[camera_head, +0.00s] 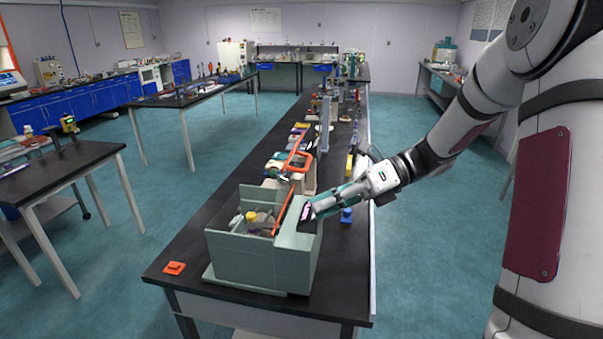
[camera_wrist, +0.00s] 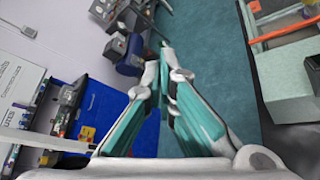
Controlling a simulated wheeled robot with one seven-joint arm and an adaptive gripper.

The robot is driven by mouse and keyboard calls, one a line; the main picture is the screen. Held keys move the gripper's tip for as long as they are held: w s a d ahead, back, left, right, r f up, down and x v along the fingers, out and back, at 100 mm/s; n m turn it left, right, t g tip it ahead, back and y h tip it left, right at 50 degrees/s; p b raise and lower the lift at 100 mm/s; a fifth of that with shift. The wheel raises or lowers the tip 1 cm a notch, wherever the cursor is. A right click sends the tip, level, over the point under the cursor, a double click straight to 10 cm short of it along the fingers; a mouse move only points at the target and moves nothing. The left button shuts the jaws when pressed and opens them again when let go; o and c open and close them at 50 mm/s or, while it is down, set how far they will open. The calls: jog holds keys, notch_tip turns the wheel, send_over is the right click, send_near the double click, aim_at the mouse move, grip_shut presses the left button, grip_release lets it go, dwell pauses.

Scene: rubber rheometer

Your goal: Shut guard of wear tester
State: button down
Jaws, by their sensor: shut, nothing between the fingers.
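The wear tester is a grey-green box (camera_head: 262,262) at the near end of the long black bench. Its top looks open, with a yellow knob (camera_head: 251,216) and other parts visible inside. An orange-edged guard (camera_head: 284,213) rises from the box at a slant and looks raised. Part of the tester with an orange bar (camera_wrist: 285,33) shows at the upper right of the wrist view. My gripper (camera_head: 309,210) is shut and empty at the right side of the tester, close to the guard. In the wrist view its fingers (camera_wrist: 165,52) meet. I cannot tell whether they touch the tester.
The black bench (camera_head: 190,255) runs away from me, crowded with instruments behind the tester. An orange square piece (camera_head: 174,268) lies at its near left corner. A blue item (camera_head: 346,215) stands right of the tester. Green floor (camera_head: 420,270) is open to the right.

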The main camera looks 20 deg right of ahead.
jog(key=w+d+f+m+t+y+b, duration=0.2)
jog(key=w+d+f+m+t, duration=0.25)
jog(key=d+m, duration=0.3)
jog(key=w+d+f+m+t+y+b, duration=0.1)
jog(key=w+d+f+m+t+y, duration=0.2)
jog(key=w+d+m+t, duration=0.5)
jog(key=w+a+r+n+g+p, duration=0.1)
jog(key=w+a+r+g+p, duration=0.1)
jog(key=a, duration=0.7)
notch_tip(320, 180, up, 3)
jog(key=shift+w+a+r+p, duration=0.1)
jog(key=shift+w+a+p, duration=0.4)
jog(key=shift+w, duration=0.65)
jog(key=shift+d, duration=0.1)
